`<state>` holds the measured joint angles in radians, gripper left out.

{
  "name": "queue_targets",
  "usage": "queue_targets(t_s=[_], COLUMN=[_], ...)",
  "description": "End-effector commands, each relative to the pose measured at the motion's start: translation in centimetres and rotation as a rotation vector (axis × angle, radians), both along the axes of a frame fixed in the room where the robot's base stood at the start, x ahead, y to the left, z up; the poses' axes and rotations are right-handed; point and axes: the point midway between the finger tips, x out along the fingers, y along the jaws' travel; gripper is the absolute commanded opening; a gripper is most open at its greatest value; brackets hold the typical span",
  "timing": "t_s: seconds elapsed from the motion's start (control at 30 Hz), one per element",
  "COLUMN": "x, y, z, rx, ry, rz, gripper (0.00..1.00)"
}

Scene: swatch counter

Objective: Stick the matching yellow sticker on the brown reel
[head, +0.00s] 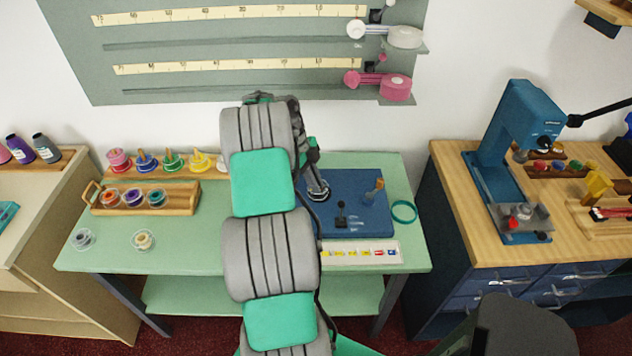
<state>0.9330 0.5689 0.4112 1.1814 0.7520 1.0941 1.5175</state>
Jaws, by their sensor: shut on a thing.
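My gripper (314,170) points down over the blue base plate (366,214), largely hidden behind my own arm. At its tip is a round reel (318,191) with a pale rim and a dark core. The gripper appears shut on it; its colour is too small to be sure of, though it may be the brown reel. I cannot tell whether it touches the plate.
A wooden tray (182,208) holds reels at left. Two loose reels, one grey (83,239) and one yellowish (143,240), lie in front. A black lever (341,213) and an orange-topped post (375,190) rise from the plate. A teal ring (404,212) lies right.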

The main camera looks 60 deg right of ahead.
Motion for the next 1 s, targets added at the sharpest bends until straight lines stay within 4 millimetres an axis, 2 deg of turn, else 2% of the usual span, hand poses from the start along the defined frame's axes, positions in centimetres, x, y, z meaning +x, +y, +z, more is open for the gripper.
queue_targets(t_s=[1.0], x=[0.02], y=[0.0], z=[-0.64], rx=[0.0], ry=[0.0], rz=[0.0], gripper=[0.0])
